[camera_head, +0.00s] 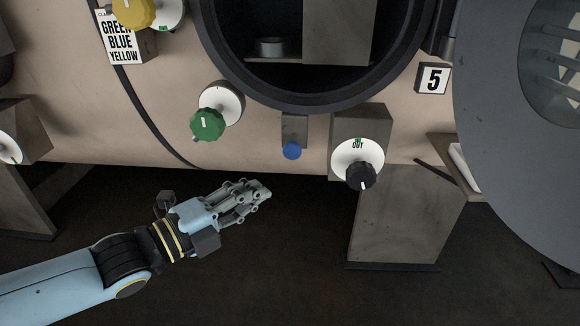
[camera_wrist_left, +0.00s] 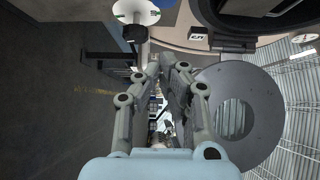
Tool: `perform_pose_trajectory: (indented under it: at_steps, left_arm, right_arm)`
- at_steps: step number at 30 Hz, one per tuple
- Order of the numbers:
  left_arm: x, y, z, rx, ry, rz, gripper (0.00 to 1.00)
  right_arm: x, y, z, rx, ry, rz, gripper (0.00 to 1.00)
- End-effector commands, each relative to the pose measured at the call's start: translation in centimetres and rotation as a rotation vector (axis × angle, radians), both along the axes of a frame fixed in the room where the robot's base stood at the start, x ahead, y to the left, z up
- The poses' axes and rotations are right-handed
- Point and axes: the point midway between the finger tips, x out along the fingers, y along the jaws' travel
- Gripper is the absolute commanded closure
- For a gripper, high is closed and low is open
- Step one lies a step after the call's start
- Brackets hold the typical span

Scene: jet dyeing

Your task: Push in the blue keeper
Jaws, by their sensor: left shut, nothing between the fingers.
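The blue keeper (camera_head: 292,151) is a small round blue knob below a grey bracket (camera_head: 294,128), under the round opening of the machine in the head view. It is in plain sight there. My left gripper (camera_head: 264,190) is shut and empty, below and a little left of the keeper, apart from it. Its fingers point right. In the left wrist view the fingers (camera_wrist_left: 166,62) reach forward, and I cannot make out the keeper there. My right gripper is not in view.
A green knob (camera_head: 207,124) is left of the keeper. A black knob (camera_head: 361,175) on a white dial marked OUT stands out on the right, above a grey support block (camera_head: 405,222). The large round door (camera_head: 500,130) hangs open at the right. Space below the machine is free.

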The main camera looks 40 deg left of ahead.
Motion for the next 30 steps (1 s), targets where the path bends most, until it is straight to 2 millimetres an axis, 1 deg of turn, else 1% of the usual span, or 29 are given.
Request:
perform_pose_trajectory:
  at_steps: [1,3,6,10,15,21,30]
  left_arm:
    - [1.1,-0.3,-0.1,-0.001,-0.004,0.0,1.0]
    - [2.7,-0.6,-0.1,-0.001,-0.005,0.003,1.0]
    - [4.7,-1.1,0.1,-0.001,-0.004,0.003,1.0]
    - [7.3,-1.7,0.3,-0.003,-0.002,0.003,1.0]
    - [9.4,-0.3,0.0,0.001,0.001,0.001,1.0]
    - [10.5,0.4,0.0,-0.001,0.001,0.001,1.0]
    - [10.6,0.4,-0.1,-0.001,0.001,0.001,1.0]
  right_arm:
    - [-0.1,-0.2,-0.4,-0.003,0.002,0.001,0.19]
    - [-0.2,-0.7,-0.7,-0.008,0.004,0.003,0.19]
    - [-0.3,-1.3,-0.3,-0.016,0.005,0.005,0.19]
    - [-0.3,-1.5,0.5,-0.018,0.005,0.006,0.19]
    - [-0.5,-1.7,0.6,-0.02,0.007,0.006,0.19]
    - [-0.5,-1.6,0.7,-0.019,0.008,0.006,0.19]
    - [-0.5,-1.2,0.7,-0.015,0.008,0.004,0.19]
